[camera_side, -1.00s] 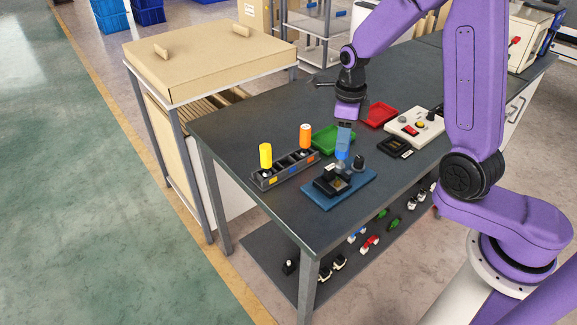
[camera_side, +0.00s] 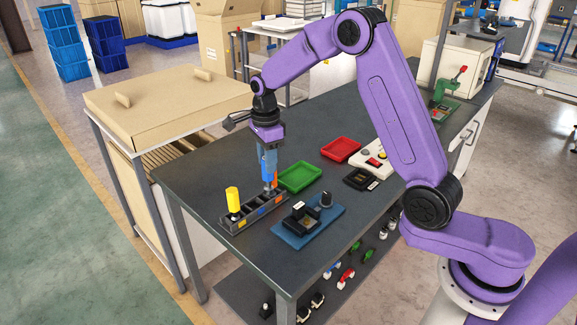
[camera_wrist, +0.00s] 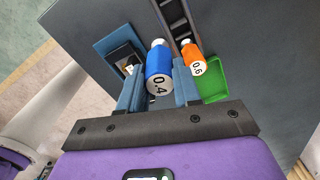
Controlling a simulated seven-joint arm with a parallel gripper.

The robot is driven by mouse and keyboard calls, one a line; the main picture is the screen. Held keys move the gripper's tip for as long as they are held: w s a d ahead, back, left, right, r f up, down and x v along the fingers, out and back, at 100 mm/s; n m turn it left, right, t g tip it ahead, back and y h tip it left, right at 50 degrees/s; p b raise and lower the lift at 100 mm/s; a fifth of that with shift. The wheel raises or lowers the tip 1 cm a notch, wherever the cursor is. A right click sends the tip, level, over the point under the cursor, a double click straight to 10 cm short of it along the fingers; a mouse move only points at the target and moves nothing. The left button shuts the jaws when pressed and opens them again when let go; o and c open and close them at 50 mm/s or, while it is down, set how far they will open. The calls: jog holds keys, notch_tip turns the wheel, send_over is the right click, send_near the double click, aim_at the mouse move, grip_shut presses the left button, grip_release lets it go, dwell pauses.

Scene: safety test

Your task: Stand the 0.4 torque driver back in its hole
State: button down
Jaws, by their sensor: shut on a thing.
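The blue 0.4 torque driver (camera_side: 267,169) is held roughly upright in my gripper (camera_side: 269,154). In the wrist view, the driver (camera_wrist: 158,76) shows its 0.4 end between both fingers of my gripper (camera_wrist: 158,88). The dark rack (camera_side: 241,221) is below in the side view and also shows in the wrist view (camera_wrist: 171,14). The held driver appears over or near the rack's right part; its tip's height is hard to tell. The orange 0.6 driver (camera_wrist: 193,57) is close beside it, partly hidden in the side view. The yellow driver (camera_side: 232,198) stands at the rack's left end.
A green tray (camera_side: 300,176) lies right behind the rack, with a red tray (camera_side: 341,149) farther back. A blue mat (camera_side: 291,239) with a black fixture (camera_side: 299,218) lies right of the rack. A cardboard box (camera_side: 165,108) stands left. The table front is clear.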

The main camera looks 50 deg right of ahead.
jog(key=w+a+f+n, duration=0.2)
jog(key=w+f+n, duration=0.1)
jog(key=w+f, duration=0.1)
jog(key=shift+f, duration=0.7)
dwell(0.3)
jog(key=shift+a+f, duration=0.1)
jog(key=shift+f, duration=0.85)
dwell(1.9)
jog(key=shift+c, duration=1.5)
grip_release()
notch_tip(320, 180, up, 7)
